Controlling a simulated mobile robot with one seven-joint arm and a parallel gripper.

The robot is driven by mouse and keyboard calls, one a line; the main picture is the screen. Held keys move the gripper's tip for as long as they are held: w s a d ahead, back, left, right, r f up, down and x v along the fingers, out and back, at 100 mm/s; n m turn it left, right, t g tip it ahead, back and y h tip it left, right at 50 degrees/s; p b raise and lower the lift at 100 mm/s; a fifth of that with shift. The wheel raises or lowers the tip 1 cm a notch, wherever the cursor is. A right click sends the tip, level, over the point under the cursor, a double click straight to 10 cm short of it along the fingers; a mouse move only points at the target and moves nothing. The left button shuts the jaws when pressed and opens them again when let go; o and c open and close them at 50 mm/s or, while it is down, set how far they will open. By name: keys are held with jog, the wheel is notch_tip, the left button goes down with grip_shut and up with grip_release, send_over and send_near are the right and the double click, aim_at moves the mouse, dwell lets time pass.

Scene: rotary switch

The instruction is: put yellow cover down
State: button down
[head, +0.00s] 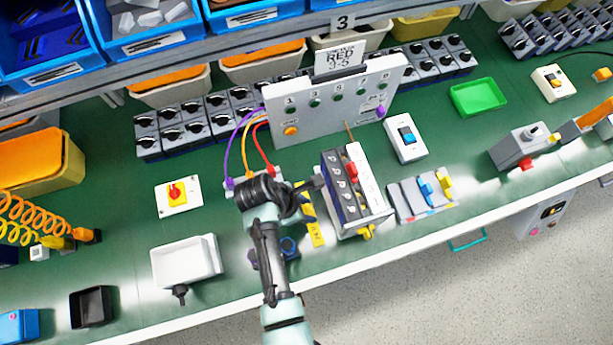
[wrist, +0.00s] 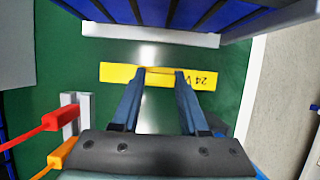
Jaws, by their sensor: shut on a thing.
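The yellow cover (head: 316,234) is a flat yellow strip marked "24 V". In the head view it lies between my gripper and the switch block, partly hidden by the fingers. My gripper (head: 309,203) is shut on it, reaching in from the left. In the wrist view the cover (wrist: 120,74) runs crosswise at my fingertips (wrist: 163,72), with both ends showing beyond the fingers. It is close above the green bench or on it; I cannot tell if it touches.
The dark switch block (head: 340,178) with a white side stands just right of the cover. Red and orange plugs (wrist: 60,118) are at the left in the wrist view. The white-grey panel (head: 335,105) stands behind. A white box (head: 187,262) lies front left.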

jog(key=shift+f, duration=0.2)
jog(key=shift+c, duration=2.1)
grip_release()
jog(key=v, duration=1.2)
jog(key=shift+r+p, duration=0.2)
jog(key=shift+p, duration=0.2)
